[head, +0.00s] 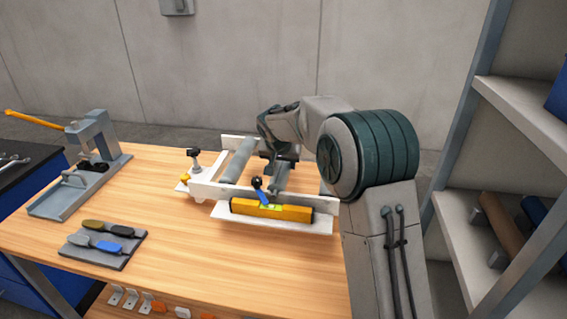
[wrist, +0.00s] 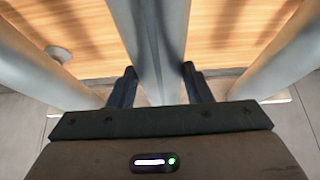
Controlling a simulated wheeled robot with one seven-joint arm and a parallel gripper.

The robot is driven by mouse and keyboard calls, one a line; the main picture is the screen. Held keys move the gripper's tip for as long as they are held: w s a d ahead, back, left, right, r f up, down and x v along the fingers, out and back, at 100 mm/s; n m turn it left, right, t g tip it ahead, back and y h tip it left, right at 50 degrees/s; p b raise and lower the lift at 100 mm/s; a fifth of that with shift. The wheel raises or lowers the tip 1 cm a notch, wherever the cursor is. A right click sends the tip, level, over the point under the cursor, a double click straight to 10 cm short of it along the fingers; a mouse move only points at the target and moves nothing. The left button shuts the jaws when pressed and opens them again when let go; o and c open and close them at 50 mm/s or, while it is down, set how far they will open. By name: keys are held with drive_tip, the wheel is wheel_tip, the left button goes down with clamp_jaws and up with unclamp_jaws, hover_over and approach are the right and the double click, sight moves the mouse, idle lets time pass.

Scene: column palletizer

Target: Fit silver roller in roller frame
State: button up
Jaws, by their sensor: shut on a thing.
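The white roller frame (head: 212,190) lies on the wooden bench in the head view. A grey roller (head: 239,160) spans its left part between the front and back rails. My gripper (head: 283,160) is above the frame, right of that roller, partly hidden by my arm. In the wrist view my gripper (wrist: 157,88) is shut on the silver roller (wrist: 152,35), one dark finger on each side. The held roller also shows between the rails in the head view (head: 279,181). I cannot tell whether its ends are seated. Grey bars flank it on the left (wrist: 35,65) and right (wrist: 280,62).
A yellow level (head: 245,207) lies along the frame's front, near a blue-handled clamp (head: 258,188). A grey tray (head: 75,252) holds two handled tools. A fixture (head: 92,140) with a yellow lever stands at left. Shelves (head: 520,115) stand close at right. The front-middle bench is clear.

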drive_tip(key=o, duration=1.5)
drive_tip(key=shift+c, duration=0.2)
drive_tip(key=shift+f, duration=0.1)
drive_tip(key=b+v, duration=0.1)
drive_tip(key=v, duration=1.3)
